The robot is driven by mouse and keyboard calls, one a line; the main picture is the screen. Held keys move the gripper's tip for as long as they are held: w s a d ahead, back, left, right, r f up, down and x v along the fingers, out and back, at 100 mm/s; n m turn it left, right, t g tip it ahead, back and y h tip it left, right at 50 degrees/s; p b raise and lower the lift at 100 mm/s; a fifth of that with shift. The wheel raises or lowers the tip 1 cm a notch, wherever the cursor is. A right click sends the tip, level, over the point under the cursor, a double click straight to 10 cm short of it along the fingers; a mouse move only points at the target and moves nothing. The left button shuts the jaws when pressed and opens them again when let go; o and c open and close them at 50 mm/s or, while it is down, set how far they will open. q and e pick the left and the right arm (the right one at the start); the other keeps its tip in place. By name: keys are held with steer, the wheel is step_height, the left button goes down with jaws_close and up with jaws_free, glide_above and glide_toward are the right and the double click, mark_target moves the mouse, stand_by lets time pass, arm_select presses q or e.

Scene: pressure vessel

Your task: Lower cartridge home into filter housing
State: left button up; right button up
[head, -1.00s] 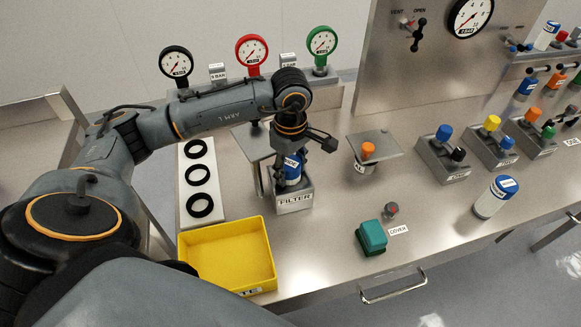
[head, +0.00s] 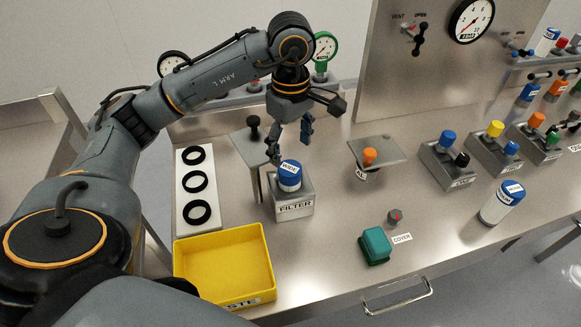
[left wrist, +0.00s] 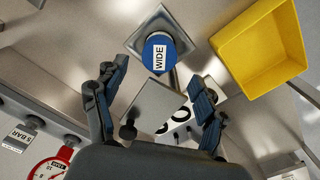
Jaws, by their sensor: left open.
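The cartridge (head: 289,178) has a blue top marked WIDE and stands upright in the filter housing (head: 293,207), a grey metal block labelled FILTER. Its blue top stands above the housing rim; how deep it sits inside is hidden. In the left wrist view the round blue top (left wrist: 159,52) shows inside the square housing (left wrist: 137,38). My left gripper (head: 291,145) is open and empty, above and just behind the cartridge, apart from it. Its two fingers spread wide in the left wrist view (left wrist: 160,95). My right gripper is not in view.
A yellow bin (head: 225,262) stands in front left of the housing. A grey plate with a black knob (head: 253,128) stands close behind left. A white board with black rings (head: 197,184) lies left. A green block (head: 375,246) lies front right, with bare bench between.

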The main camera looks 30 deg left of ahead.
arm_select(q)
steer(key=shift+r, duration=1.45)
